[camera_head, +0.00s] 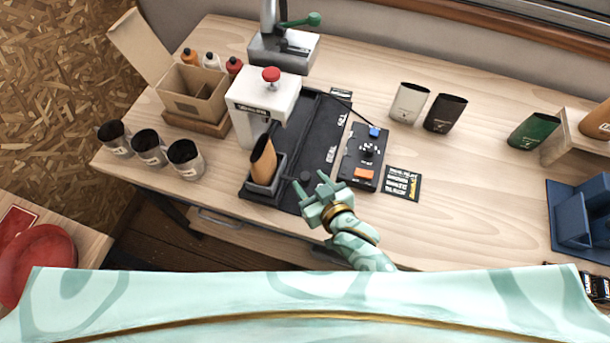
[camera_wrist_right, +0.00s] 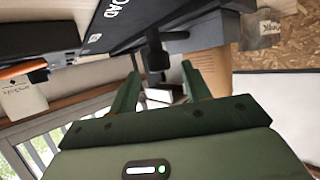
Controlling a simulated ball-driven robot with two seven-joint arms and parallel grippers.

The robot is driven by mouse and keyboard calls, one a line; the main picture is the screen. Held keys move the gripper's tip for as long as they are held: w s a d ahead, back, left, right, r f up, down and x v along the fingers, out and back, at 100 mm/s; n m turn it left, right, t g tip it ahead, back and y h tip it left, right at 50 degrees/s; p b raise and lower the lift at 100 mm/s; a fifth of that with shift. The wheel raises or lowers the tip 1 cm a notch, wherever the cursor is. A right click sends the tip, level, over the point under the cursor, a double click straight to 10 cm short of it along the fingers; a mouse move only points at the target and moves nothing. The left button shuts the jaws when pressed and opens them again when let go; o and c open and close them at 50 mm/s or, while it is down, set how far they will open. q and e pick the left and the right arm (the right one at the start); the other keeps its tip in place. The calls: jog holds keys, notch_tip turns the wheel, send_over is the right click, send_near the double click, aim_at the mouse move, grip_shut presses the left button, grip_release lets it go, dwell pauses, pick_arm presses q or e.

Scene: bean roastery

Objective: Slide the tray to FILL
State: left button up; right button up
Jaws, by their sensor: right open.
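The grey tray (camera_head: 262,188) sits at the near end of a dark track (camera_head: 318,125), holding an upright tan pouch (camera_head: 263,160). The track's lettering seems to read SEAL midway and FILL farther back; in the right wrist view, letters ending in "OAD" show near the tray's end. A black knob (camera_head: 305,177) stands out to the tray's right; it also shows in the right wrist view (camera_wrist_right: 157,55). My right gripper (camera_head: 314,183) is open at the knob, its fingertips (camera_wrist_right: 160,74) either side of it; contact cannot be told. My left gripper is not in view.
A white press with a red button (camera_head: 271,74) overhangs the track's left side. A control box (camera_head: 362,155) stands right of it. Several dark cups (camera_head: 150,148) and a cardboard box (camera_head: 190,95) are left.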

aim_at(306, 178)
jog(key=shift+b+x, duration=0.3)
jog(key=shift+x, duration=1.5)
jog(key=shift+c, duration=0.3)
grip_shut()
jog(key=w+d, duration=0.1)
jog(key=w, duration=0.3)
jog(key=w+d, duration=0.1)
jog(key=w, duration=0.3)
jog(key=w+d+b, duration=0.1)
jog(key=w+d, duration=0.1)
jog(key=w, duration=0.2)
jog(key=shift+w, duration=0.2)
jog(key=shift+o, duration=0.3)
grip_release()
